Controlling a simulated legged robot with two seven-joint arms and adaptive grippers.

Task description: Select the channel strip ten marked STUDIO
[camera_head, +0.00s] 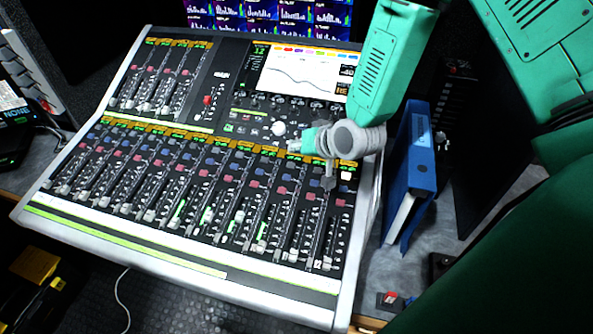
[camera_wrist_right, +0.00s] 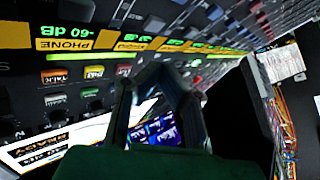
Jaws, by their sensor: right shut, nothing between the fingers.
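The mixing console (camera_head: 225,277) stands tilted on the desk, with a long lower row of channel strips and a shorter upper-left bank. The strip labels are too small to read in the head view, so I cannot tell which strip is marked STUDIO. My right gripper (camera_head: 329,182) is shut and empty over the right end of the lower row, and it hides part of the strips there. In the right wrist view its fingers (camera_wrist_right: 160,72) meet close to the console face. A yellow label reading PHONE (camera_wrist_right: 65,44) shows at left there. My left gripper is not in view.
The console's screen (camera_head: 306,70) shows a curve behind my right wrist. A blue binder (camera_head: 413,170) stands upright just right of the console. A small red button box (camera_head: 390,299) lies on the desk at the front right. A monitor with bar meters (camera_head: 262,11) is at the back.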

